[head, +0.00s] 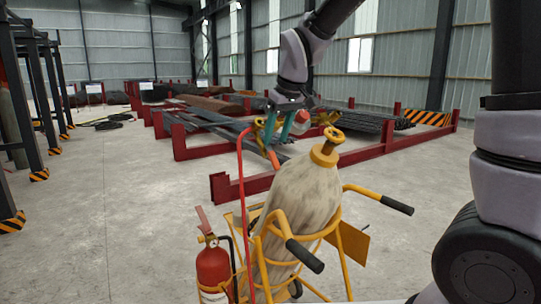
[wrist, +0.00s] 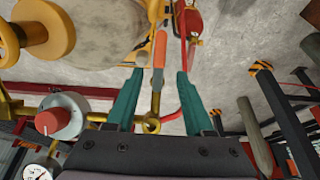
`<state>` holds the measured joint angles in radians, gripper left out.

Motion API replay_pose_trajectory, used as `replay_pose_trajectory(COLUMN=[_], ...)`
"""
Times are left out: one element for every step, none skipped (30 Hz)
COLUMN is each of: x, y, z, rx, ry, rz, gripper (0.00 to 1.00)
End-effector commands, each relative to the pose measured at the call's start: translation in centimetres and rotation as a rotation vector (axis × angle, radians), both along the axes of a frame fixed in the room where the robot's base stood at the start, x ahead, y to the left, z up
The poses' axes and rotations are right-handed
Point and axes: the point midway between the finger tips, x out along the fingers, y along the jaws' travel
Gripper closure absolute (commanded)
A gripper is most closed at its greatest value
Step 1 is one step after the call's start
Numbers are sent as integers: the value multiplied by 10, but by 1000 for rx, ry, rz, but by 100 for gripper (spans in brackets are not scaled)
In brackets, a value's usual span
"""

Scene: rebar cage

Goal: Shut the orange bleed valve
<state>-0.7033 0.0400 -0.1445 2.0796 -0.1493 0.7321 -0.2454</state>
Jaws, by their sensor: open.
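In the wrist view the orange lever (wrist: 159,49) lies between the lines of my gripper's two teal fingers (wrist: 160,72), with clear space on both sides. It points lengthwise away from the palm, in line with the brass pipe (wrist: 155,105) below it. My gripper is open and empty. I cannot tell how far the lever lies from the fingertips in depth.
The pale gas cylinder (head: 303,195) stands in a yellow trolley with black-gripped handles (head: 304,255). A regulator with a red knob (wrist: 47,121) sits left of the fingers.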

Motion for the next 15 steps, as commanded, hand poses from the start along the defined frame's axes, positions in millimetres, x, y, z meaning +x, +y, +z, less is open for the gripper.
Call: replay_pose_trajectory(x=[3,4,7,9,10,12,14,15,17,18,19,20,20,21,21], y=[2,3,5,6,7,8,9,10,11,12,12,13,13,14,14], z=[-11,-17,-24,-29,-34,-40,-44,-47,-51,-54,-56,-59,-60,-61,-62], rx=[-2,-4,-2,-2,-2,-3,-2,-2,-1,-1,0,0,0,1,0], ry=[4,5,4,4,4,3,4,4,2,2,2,2,1,0,0], rz=[-1,-1,-1,-1,-1,-1,-2,-2,-1,-1,-2,-2,-2,-2,-1], gripper=[48,48,48,48,48,48,48,48,48,48,48,48,48,48,48])
